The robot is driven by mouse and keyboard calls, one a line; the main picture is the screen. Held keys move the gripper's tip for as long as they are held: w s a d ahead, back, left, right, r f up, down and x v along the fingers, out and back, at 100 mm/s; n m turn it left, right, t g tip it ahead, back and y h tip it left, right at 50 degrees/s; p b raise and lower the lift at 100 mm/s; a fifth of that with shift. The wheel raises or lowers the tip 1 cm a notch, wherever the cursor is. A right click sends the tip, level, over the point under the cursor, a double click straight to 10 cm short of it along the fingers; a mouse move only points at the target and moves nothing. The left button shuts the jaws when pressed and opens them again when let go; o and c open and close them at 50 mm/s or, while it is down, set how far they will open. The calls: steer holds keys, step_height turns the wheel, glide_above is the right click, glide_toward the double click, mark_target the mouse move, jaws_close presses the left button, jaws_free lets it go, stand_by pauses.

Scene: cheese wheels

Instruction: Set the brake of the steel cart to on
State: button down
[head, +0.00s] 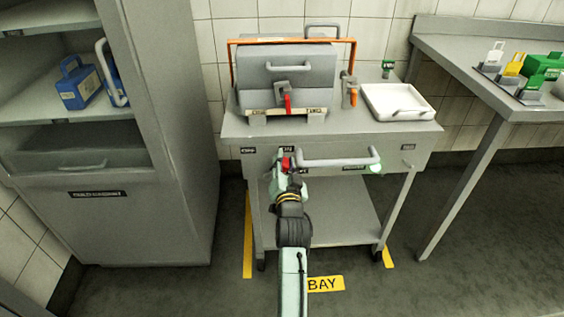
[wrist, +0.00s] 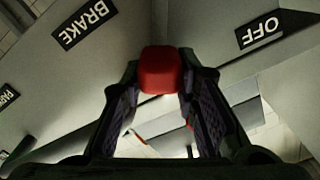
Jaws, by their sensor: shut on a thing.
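The steel cart (head: 225,128) stands against the tiled wall, with a push handle (head: 340,161) on its front. A red brake knob (head: 286,163) sits at the cart's front, left of that handle. My gripper (head: 289,172) reaches it from below and in front. In the wrist view, the red knob (wrist: 160,70) sits between both fingertips, and my gripper is shut on it. A BRAKE label (wrist: 85,25) and an OFF label (wrist: 262,30) show upside down on either side. The lever's stem is hidden.
A grey case (head: 310,75) with a red-handled latch and a white tray (head: 398,101) are on the cart. A grey cabinet (head: 130,215) with blue items stands left. A side table (head: 460,55) stands right. A yellow BAY marking (head: 325,284) is on the floor.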

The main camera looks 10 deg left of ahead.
steer(key=shift+d+f, duration=0.1)
stand_by(0.3)
steer(key=c, duration=1.2)
jaws_free()
steer(key=shift+c, duration=0.2)
steer(key=shift+s, duration=0.1)
steer(key=v, duration=1.1)
steer(key=shift+s, duration=0.35)
steer(key=shift+d, duration=0.1)
